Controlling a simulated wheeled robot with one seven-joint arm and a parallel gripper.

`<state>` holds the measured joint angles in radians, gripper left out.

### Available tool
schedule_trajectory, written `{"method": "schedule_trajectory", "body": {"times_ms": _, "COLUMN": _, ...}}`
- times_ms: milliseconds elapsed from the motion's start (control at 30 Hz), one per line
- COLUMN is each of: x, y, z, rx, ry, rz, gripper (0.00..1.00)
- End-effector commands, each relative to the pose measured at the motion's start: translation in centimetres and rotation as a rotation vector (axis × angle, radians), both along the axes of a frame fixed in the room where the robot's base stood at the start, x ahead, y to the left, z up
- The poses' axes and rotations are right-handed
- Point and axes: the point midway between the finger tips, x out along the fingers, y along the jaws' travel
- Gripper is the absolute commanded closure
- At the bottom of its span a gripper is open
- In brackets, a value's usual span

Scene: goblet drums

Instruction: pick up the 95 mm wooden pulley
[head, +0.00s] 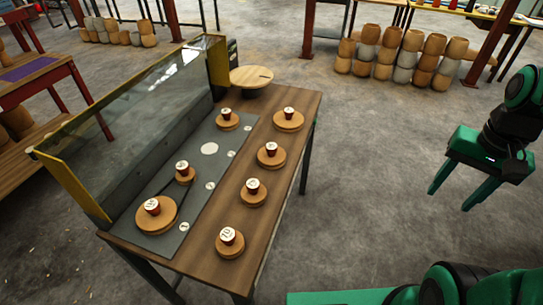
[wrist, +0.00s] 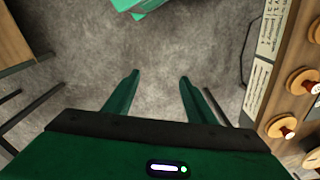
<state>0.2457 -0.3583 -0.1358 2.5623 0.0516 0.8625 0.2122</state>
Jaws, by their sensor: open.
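Several round wooden pulleys, each with a dark red hub and a white numbered cap, stand on a bench (head: 290,170). Four are on its bare wood: one at the far end (head: 283,125), one below it (head: 266,163), another (head: 249,200), and the nearest (head: 225,251). Three more sit on a grey plate (head: 209,185): a large one (head: 163,225), a small one (head: 184,179) and one at the back (head: 226,126). The caps are too small to tell which is 95 mm. My gripper (head: 449,200) is open and empty, right of the bench; it also shows in the wrist view (wrist: 160,76).
A clear guard with a yellow frame (head: 100,214) stands along the bench's left side. A round wooden disc (head: 251,76) is at its far end. Stacked drum shells (head: 410,55) stand at the back. The floor (head: 380,170) between bench and gripper is clear.

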Motion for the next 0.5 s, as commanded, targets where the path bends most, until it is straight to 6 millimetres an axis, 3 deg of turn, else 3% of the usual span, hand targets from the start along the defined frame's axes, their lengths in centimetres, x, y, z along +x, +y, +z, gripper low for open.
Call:
{"method": "schedule_trajectory", "body": {"times_ms": 100, "x": 4.5, "y": 2.2, "z": -2.7, "rx": 0.037, "ry": -0.043, "rz": -0.059, "gripper": 0.49}}
{"method": "schedule_trajectory", "body": {"times_ms": 267, "x": 10.1, "y": 6.7, "z": -6.3, "rx": 0.151, "ry": -0.109, "rz": -0.167, "gripper": 0.49}}
{"method": "schedule_trajectory", "body": {"times_ms": 500, "x": 16.2, "y": 15.8, "z": -10.8, "rx": 0.442, "ry": -0.141, "rz": -0.403, "gripper": 0.49}}
